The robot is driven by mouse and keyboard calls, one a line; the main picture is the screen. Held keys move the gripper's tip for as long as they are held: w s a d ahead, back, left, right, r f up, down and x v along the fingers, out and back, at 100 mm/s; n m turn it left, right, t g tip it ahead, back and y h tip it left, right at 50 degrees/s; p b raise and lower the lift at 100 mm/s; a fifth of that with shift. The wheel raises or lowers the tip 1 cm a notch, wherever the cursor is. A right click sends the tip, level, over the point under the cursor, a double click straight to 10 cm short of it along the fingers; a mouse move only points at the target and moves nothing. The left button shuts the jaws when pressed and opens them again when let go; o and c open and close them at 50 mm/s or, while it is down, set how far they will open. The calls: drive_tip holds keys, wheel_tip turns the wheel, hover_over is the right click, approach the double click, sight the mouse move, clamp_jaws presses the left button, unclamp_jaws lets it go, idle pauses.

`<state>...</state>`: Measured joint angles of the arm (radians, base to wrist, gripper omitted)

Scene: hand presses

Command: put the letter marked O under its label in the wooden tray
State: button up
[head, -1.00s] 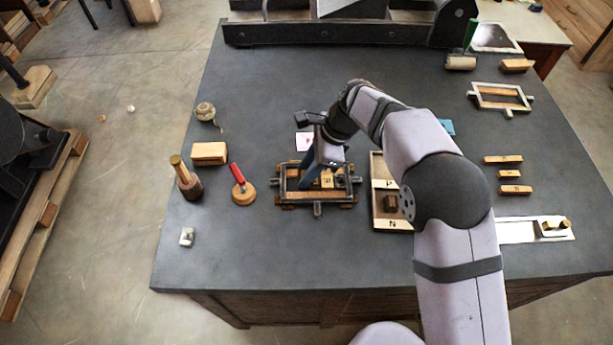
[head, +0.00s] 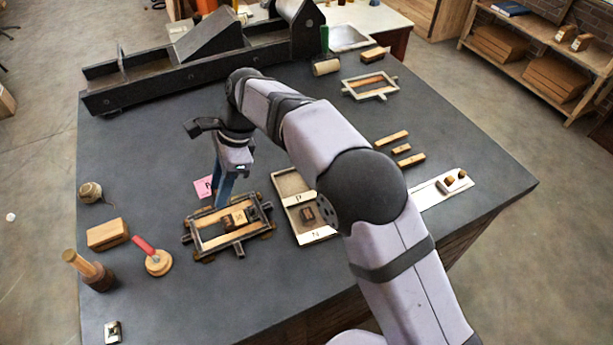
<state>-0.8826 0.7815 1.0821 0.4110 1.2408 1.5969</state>
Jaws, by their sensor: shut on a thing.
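The wooden tray (head: 283,186) lies right of the middle of the bench, partly hidden by my arm. A label P (head: 298,199) and a label N (head: 315,237) can be read on it; no O label can be made out. A dark letter block (head: 308,213) lies between those labels. My gripper (head: 219,203) points down, with its blue fingers at the back of the metal frame (head: 240,251). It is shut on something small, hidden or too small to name. A pale letter block (head: 237,217) shows in the frame beside the fingertips; its mark is unclear.
A pink note (head: 203,187) lies behind the frame. Several wooden strips (head: 402,149) lie right of my arm. A heavy press bed (head: 140,88) closes off the back.

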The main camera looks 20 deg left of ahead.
drive_tip(key=w+d+r+m+t+y, duration=0.2)
drive_tip(key=w+d+m, duration=0.5)
drive_tip(key=w+d, duration=1.2)
drive_tip(key=shift+w+a+f+m+t+h+p, duration=0.2)
drive_tip(key=shift+f+m+p, duration=0.3)
drive_tip(key=shift+f, duration=1.3)
drive_tip(key=shift+w+a+f+m+t+p, duration=0.1)
drive_tip(key=shift+w+f+m+t+p, duration=0.4)
drive_tip(key=shift+f, duration=1.35)
drive_tip(key=shift+w+a+f+m+h+p, duration=0.15)
drive_tip(key=shift+f+p, duration=0.55)
drive_tip(key=shift+f, duration=1.1)
drive_tip(key=shift+f, duration=0.2)
drive_tip(key=o, duration=1)
